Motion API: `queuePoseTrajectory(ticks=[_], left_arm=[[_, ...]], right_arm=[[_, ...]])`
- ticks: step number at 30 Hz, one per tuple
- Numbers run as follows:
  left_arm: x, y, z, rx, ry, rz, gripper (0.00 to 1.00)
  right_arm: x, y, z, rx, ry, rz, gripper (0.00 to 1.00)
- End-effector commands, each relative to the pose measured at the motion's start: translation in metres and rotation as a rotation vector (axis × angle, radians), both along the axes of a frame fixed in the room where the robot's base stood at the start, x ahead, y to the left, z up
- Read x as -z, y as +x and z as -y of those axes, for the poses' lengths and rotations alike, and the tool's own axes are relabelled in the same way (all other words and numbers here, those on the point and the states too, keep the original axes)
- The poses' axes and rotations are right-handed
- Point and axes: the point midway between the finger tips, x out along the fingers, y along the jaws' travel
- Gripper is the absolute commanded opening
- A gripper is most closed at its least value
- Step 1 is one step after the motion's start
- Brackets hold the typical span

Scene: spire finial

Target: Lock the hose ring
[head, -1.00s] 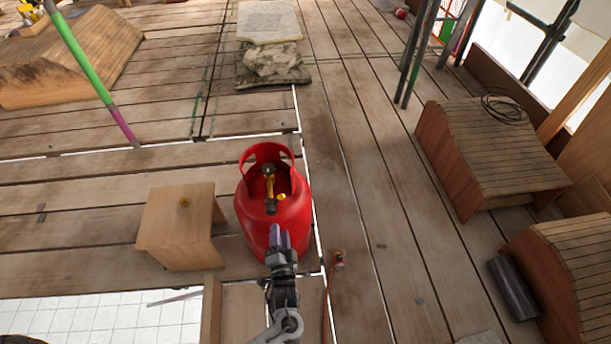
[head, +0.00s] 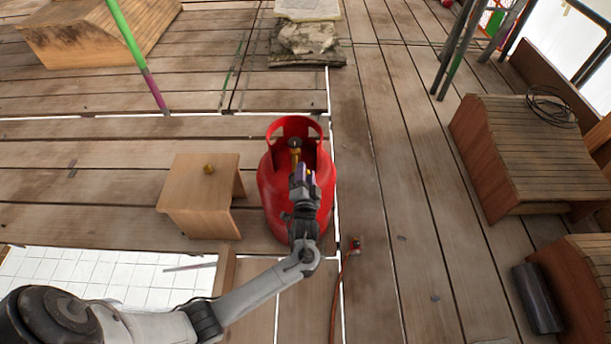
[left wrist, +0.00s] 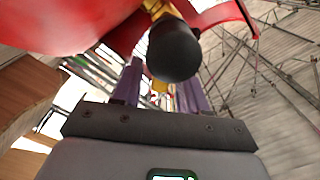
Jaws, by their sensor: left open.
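A red gas cylinder (head: 275,190) with a collar handle stands upright on the planks. A brass valve (head: 295,153) with a dark end sits inside its collar. In the left wrist view the dark rounded end (left wrist: 174,52) and some brass show close up, in front of the gap between my fingers. My left gripper (head: 304,173) is over the cylinder at the valve, its purple fingers (left wrist: 160,90) apart. I cannot tell whether they touch the valve. An orange hose (head: 338,290) with a small fitting (head: 356,244) lies on the floor at right. I cannot make out a separate ring.
A wooden stool (head: 195,190) with a small brass knob (head: 208,169) on top stands left of the cylinder. A tiled opening (head: 110,270) lies at front left.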

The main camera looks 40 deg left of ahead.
Motion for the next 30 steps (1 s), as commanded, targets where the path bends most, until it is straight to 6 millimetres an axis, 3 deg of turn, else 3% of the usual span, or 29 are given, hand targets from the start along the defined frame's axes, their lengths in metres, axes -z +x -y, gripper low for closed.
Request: queuePoseTrajectory(ticks=[11, 20, 30], left_arm=[[-0.0008, 0.0038, -0.0032, 0.000, 0.000, 0.000, 0.43], [-0.0007, 0.0036, -0.0030, 0.001, 0.000, 0.000, 0.00], [-0.0012, 0.0042, -0.0022, 0.001, 0.024, -0.021, 0.00]], right_arm=[[0.0019, 0.0000, -0.0005, 0.001, 0.001, 0.001, 0.43], [0.0018, -0.0001, 0.0004, -0.003, -0.002, 0.001, 0.43], [-0.0050, -0.0003, 0.0015, -0.005, -0.007, 0.001, 0.43]])
